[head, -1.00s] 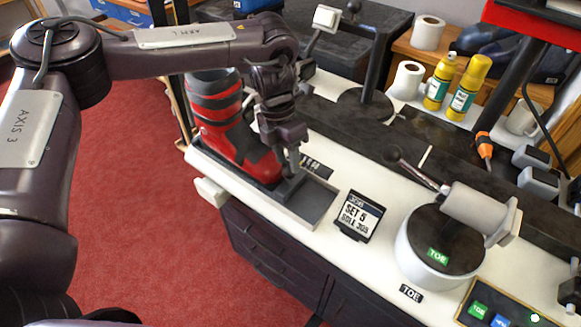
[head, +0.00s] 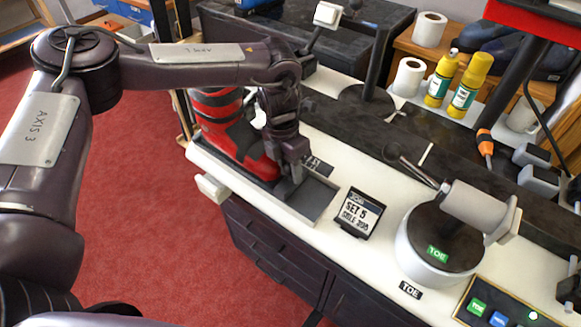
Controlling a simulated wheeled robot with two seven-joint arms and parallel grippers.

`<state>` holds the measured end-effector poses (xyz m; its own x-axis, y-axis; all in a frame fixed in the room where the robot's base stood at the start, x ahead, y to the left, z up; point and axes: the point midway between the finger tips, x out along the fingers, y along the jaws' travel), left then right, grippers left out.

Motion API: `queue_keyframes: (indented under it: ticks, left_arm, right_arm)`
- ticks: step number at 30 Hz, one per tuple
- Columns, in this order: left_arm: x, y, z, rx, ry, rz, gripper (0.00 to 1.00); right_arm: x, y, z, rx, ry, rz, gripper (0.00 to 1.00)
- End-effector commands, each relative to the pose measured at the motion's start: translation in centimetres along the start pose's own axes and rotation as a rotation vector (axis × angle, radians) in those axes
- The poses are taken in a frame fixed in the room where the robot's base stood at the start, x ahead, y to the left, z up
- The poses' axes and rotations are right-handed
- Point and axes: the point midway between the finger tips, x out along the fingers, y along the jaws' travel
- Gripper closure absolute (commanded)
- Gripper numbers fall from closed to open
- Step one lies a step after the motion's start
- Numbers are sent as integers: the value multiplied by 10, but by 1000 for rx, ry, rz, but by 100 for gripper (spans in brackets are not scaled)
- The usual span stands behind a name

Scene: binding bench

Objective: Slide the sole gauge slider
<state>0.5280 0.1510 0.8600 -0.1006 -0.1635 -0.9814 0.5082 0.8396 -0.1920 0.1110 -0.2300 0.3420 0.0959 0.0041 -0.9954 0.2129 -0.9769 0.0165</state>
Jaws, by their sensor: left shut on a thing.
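The sole gauge (head: 309,199) is a shallow grey tray on the white bench edge. A red and black ski boot (head: 222,128) stands in its left part, with its upper partly hidden by my left arm. My left gripper (head: 291,181) points down into the tray just past the boot's toe. It is shut on a small grey part, which I take for the gauge slider; the fingers hide most of it. A card (head: 358,214) reading "SET 5" and a sole figure stands right of the tray. My right gripper is out of view.
A round white unit with a green TOE label (head: 437,253) and a lever stands to the right. A button panel (head: 505,308) is at lower right. Yellow bottles (head: 468,84) and paper rolls (head: 408,77) stand at the back. The red floor at left is clear.

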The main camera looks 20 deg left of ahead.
Motion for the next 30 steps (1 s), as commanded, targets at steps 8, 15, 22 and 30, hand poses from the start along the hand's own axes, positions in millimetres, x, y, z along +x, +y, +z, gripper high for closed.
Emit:
queue_keyframes:
  ticks: [8, 15, 22, 30]
  left_arm:
    - [6, -35, 7, 9, 2, -5, 100]
    - [14, -74, 15, 5, 1, -3, 100]
    - [15, -79, 16, 4, -2, -5, 100]
    - [15, -79, 16, 5, -2, -5, 63]
  right_arm:
    - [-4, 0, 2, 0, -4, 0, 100]
    - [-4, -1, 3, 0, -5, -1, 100]
    - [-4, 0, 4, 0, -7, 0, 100]
    - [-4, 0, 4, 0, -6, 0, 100]
